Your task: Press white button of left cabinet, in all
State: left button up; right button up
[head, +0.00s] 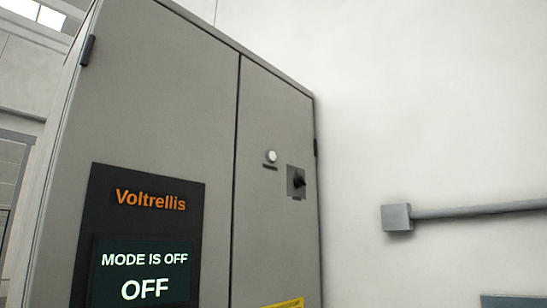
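A tall grey cabinet (190,90) fills the left and middle of the head view. A round white button (271,157) sits on its narrower right door, with a small dark label strip below it. A black rotary switch (297,181) on a grey plate is just right of and below the button. A dark panel on the wider left door reads "Voltrellis", and its screen (145,273) shows "MODE IS OFF" and "OFF". Neither of my grippers is in view, and nothing covers the button.
A pale wall (430,110) stands to the right of the cabinet. A grey junction box (397,218) with a conduit (480,210) running right is fixed to it. A yellow label (284,304) shows low on the right door. The floor is out of view.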

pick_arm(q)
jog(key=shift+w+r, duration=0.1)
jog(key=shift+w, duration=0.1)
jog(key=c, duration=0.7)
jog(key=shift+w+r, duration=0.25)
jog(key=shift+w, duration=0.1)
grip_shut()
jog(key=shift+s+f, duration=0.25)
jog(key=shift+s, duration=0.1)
